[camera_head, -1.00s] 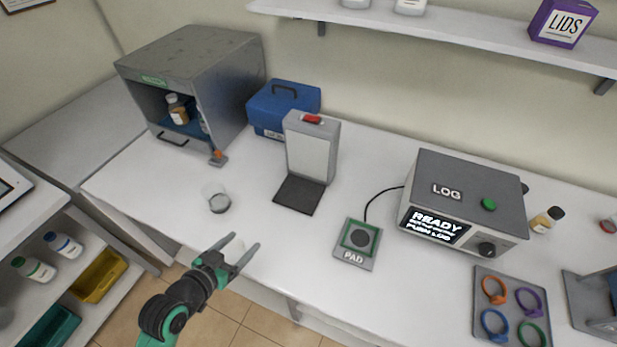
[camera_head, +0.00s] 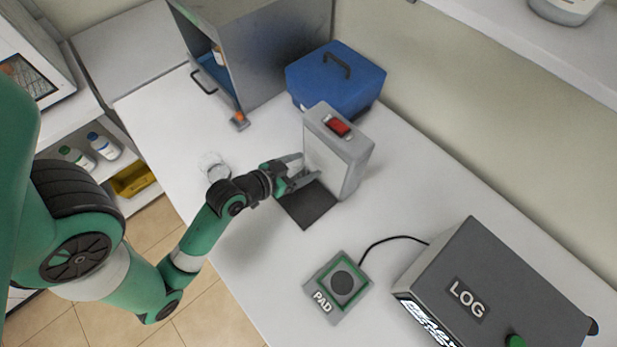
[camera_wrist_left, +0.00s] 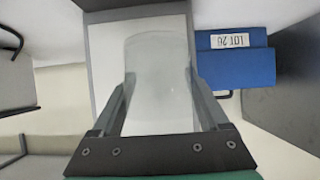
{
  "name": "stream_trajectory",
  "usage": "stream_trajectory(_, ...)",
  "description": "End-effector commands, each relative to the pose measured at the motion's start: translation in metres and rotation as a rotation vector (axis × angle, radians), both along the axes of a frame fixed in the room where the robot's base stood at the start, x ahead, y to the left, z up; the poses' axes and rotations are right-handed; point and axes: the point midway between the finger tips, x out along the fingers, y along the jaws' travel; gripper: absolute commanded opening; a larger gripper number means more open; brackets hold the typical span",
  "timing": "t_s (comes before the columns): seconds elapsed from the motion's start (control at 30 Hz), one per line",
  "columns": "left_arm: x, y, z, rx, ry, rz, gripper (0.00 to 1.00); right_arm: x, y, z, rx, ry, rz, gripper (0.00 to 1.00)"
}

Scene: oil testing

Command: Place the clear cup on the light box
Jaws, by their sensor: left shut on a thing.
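My left gripper (camera_head: 306,169) is shut on a clear cup (camera_wrist_left: 158,75), whose pale, see-through body shows between the fingers in the left wrist view. In the head view the held cup is hard to make out. The gripper is in front of the white panel of the light box (camera_head: 350,150), close to it, above the box's dark base plate (camera_head: 310,212). The frames do not clearly show whether the cup touches the plate. Another clear round vessel (camera_head: 212,166) appears on the table left of the gripper. My right gripper is out of view.
A blue case (camera_head: 325,85) stands behind the light box, with a grey cabinet (camera_head: 270,45) at the back left. The PAD plate (camera_head: 337,287) and the grey LOG device (camera_head: 495,285) are to the right. The table front of the PAD is bare.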

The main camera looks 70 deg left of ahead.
Motion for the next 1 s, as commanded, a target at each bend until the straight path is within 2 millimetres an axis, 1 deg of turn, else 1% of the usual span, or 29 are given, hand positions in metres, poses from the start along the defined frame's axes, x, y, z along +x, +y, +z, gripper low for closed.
stream_trajectory(0.03, 0.000, 0.000, -0.018, -0.001, 0.002, 0.000, 0.21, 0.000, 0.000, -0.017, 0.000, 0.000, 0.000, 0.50)
stream_trajectory(0.1, 0.000, 0.000, -0.031, -0.001, 0.003, 0.000, 0.21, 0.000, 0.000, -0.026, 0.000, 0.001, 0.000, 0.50)
stream_trajectory(0.13, 0.000, 0.000, -0.032, -0.002, 0.005, 0.000, 0.21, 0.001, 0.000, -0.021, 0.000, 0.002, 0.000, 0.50)
stream_trajectory(0.2, 0.000, 0.000, -0.038, -0.002, 0.004, 0.000, 0.21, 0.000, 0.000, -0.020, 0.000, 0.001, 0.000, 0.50)
stream_trajectory(0.3, 0.000, 0.000, -0.040, 0.000, 0.001, 0.000, 0.21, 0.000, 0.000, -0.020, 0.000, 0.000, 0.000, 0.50)
stream_trajectory(0.5, 0.000, 0.000, -0.070, -0.002, 0.002, 0.000, 0.21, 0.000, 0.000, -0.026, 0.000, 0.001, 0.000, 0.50)
stream_trajectory(0.87, 0.000, 0.000, -0.076, 0.000, 0.000, 0.001, 0.21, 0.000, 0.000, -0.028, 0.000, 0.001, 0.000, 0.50)
stream_trajectory(0.9, 0.000, 0.000, -0.076, 0.000, 0.000, 0.001, 0.79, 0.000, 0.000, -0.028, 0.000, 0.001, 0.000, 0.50)
stream_trajectory(0.97, 0.000, 0.000, -0.075, 0.000, 0.000, 0.001, 0.90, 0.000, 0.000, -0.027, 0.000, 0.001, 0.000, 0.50)
stream_trajectory(1.0, 0.000, 0.000, -0.075, 0.000, 0.000, 0.001, 0.97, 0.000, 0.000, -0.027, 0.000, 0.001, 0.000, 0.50)
